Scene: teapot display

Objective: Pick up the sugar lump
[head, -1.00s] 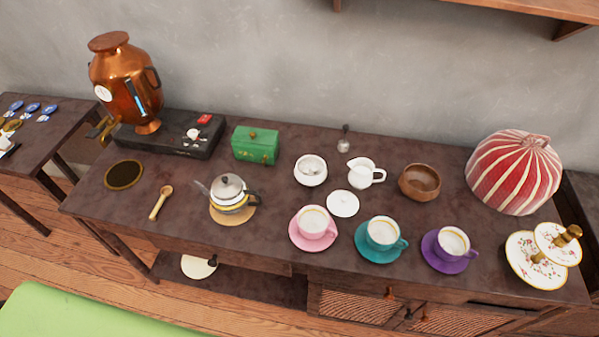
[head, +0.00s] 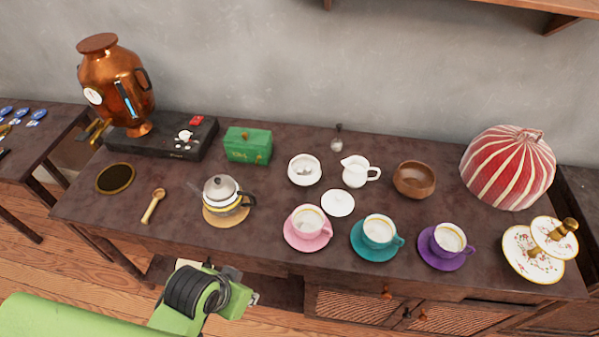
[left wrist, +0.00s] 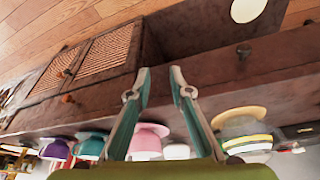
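The white sugar bowl (head: 305,169) stands open at the middle back of the dark table in the head view. Pale contents show inside, but I cannot make out a single sugar lump. A white round lid (head: 337,203) lies on the table in front of it. My left arm comes in low at the front, before the table edge. My left gripper (left wrist: 161,74) is open and empty in the left wrist view, its fingertips apart over the table's front. It is well short of the bowl. My right gripper is in neither view.
Pink (head: 308,222), teal (head: 379,231) and purple (head: 448,239) cups on saucers line the front. A teapot (head: 221,192) stands left of them and a cream jug (head: 357,171) right of the bowl. A green box (head: 247,147) is at the back.

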